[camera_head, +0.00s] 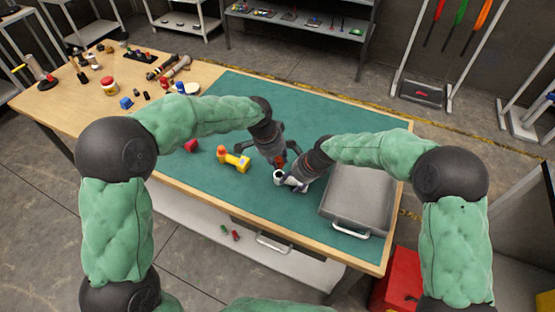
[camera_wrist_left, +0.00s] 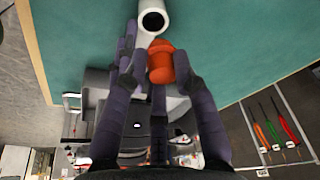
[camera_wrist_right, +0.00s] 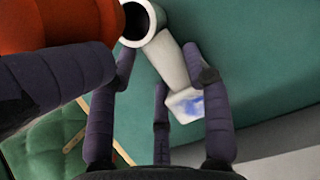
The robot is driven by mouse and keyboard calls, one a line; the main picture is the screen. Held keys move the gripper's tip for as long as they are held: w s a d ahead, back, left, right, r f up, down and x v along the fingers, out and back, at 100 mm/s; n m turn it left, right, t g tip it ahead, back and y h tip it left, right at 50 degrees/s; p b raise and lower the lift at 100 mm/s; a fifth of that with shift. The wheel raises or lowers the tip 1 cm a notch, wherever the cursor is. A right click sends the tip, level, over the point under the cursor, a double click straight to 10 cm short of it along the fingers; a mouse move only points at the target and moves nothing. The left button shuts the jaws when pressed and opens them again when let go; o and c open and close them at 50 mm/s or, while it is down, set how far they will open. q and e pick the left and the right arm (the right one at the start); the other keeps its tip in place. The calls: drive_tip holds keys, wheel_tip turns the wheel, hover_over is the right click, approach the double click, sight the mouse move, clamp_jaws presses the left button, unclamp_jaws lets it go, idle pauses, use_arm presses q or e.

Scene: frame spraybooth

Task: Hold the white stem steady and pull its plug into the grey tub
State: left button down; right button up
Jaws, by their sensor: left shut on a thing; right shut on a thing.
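The white stem (camera_head: 279,177) is a short tube with a dark open mouth and a blue patch near its other end. It lies between the fingers of my right gripper (camera_head: 293,180), which is shut on it; the stem also shows in the right wrist view (camera_wrist_right: 170,62). My left gripper (camera_head: 279,158) is shut on the orange-red plug (camera_wrist_left: 160,64), close to the stem's mouth. The mouth looks empty, and the plug looks out of it. A grey box with a handle (camera_head: 355,200) stands on the bench at right; I cannot tell whether it is the tub.
A yellow piece with an orange end (camera_head: 234,160) and a red piece (camera_head: 191,146) lie on the green mat (camera_head: 210,215) to the left. Several small items and a red-lidded jar (camera_head: 110,86) are at the bench's far left.

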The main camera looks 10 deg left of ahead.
drive_tip(key=o, duration=1.4)
drive_tip(key=shift+w, duration=0.1)
drive_tip(key=shift+c, duration=0.2)
drive_tip(key=v, duration=1.2)
